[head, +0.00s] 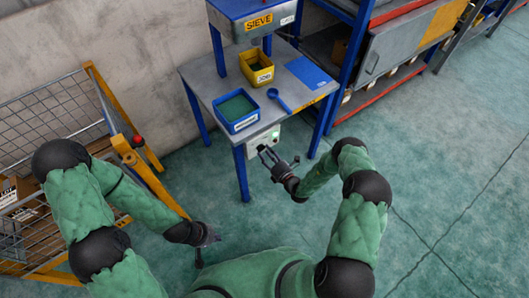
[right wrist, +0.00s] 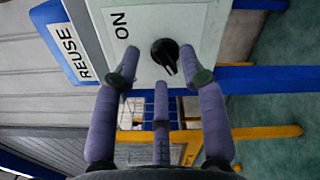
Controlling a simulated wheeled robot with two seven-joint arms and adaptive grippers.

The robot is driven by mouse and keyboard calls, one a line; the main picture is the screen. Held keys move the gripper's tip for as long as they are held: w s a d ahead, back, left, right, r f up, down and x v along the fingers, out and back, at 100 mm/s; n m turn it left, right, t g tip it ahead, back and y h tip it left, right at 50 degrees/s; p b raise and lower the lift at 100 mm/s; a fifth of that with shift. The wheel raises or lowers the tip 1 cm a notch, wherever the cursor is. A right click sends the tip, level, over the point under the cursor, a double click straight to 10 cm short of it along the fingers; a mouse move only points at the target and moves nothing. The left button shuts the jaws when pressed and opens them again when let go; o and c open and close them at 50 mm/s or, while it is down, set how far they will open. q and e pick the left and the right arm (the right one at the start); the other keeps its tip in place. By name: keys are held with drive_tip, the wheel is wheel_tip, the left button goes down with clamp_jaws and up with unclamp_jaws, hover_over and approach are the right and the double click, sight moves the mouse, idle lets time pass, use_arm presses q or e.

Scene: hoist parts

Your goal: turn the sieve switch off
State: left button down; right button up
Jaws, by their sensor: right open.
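The sieve switch is a black rotary knob (right wrist: 165,55) on a white panel (right wrist: 185,20), seen in the right wrist view. Its grip points down and slightly right in that picture, and the word ON lies to its left. In the head view the white switch box (head: 255,143) hangs under the table's front edge. My right gripper (head: 264,153) is just in front of the box; its open fingers show in the right wrist view (right wrist: 158,75), spread below and to either side of the knob, with nothing held. My left gripper (head: 212,239) hangs low; its fingers are unclear.
The table (head: 205,82) carries a blue bin (head: 237,121), a yellow bin (head: 264,76), a blue scoop (head: 279,99) and the sieve (head: 258,22). A green light (head: 276,134) shows on the box. A wire cage (head: 40,110) stands left, blue shelving (head: 350,60) right.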

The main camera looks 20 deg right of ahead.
drive_tip(key=shift+x, duration=0.95)
clamp_jaws()
drive_tip(key=shift+m, duration=0.4)
drive_tip(key=shift+d+f+m+b, duration=0.15)
drive_tip(key=shift+m+b, duration=0.2)
drive_tip(key=shift+m, duration=2.2)
drive_tip(key=shift+f+m+b, duration=0.15)
drive_tip(key=shift+m+b, duration=0.15)
drive_tip(key=shift+m, duration=2.2)
drive_tip(key=shift+d+f+m+b, duration=0.15)
drive_tip(key=shift+m+b, duration=0.2)
drive_tip(key=shift+m, duration=2.2)
